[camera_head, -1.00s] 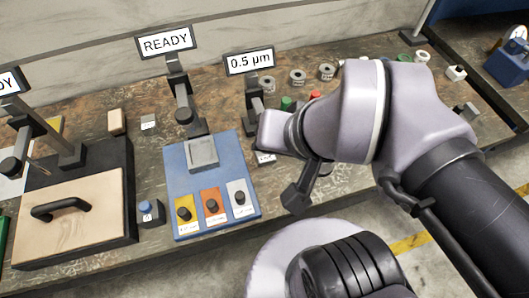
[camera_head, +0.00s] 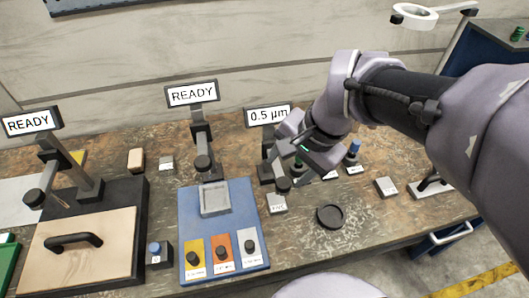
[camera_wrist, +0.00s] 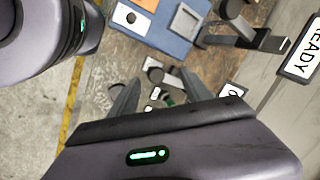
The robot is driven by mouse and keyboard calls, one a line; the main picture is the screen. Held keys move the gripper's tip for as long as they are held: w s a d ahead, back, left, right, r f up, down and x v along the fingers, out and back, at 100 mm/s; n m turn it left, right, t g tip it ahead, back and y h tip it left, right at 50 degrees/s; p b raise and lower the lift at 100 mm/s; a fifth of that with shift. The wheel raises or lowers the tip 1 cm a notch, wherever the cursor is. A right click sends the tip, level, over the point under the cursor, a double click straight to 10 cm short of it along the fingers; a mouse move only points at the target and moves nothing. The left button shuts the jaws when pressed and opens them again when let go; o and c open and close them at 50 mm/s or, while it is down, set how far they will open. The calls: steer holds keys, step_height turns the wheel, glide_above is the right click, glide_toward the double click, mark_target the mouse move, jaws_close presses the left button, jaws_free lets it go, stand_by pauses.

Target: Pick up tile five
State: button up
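No tile with a readable "five" shows, so I cannot tell which piece is tile five. In the head view a small grey labelled block (camera_head: 277,203) lies right of the blue station, and another grey block (camera_head: 386,187) lies farther right; their print is too small to read. My gripper (camera_wrist: 162,92) is open in the wrist view, its two dark fingers apart. Between and beyond them are small dark and green pieces with white labels (camera_wrist: 155,93). In the head view my gripper hangs over the bench by the 0.5 µm stand (camera_head: 266,150), its fingertips partly hidden.
A blue station (camera_head: 188,220) holds a grey square plate (camera_head: 214,199) and yellow, orange and white knobbed plates. Left is a wooden lid with a black handle (camera_head: 72,241). A black ring (camera_head: 331,216) and a blue-topped piece (camera_head: 353,151) lie right. READY signs (camera_head: 192,94) stand behind.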

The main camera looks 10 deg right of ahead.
steer(key=o, duration=0.6)
steer(key=w+d+f+m, duration=0.1)
steer(key=w+f, duration=0.1)
steer(key=w+d+f+m+g+p, duration=0.1)
steer(key=w+d+f+m, duration=0.1)
steer(key=w+d+f+m+g+y, duration=0.1)
steer(key=w+d+f+m, duration=0.1)
steer(key=shift+w+f, duration=0.35)
steer(key=shift+w, duration=0.05)
steer(key=m+g+y, duration=0.1)
steer(key=m, duration=0.2)
glide_toward(277, 201)
steer(key=b+x, duration=0.1)
steer(key=b, duration=0.1)
steer(key=b+x, duration=0.2)
steer(key=shift+s+a, duration=0.2)
steer(key=shift+s, duration=0.05)
steer(key=b+x, duration=0.1)
steer(key=x, duration=0.1)
steer(key=b+x, duration=0.2)
steer(key=x, duration=0.1)
steer(key=shift+w+d+f+b, duration=0.1)
steer(key=shift+w+f+b, duration=0.2)
steer(key=shift+f, duration=0.15)
steer(key=shift+s+r, duration=0.1)
steer(key=shift+r, duration=0.05)
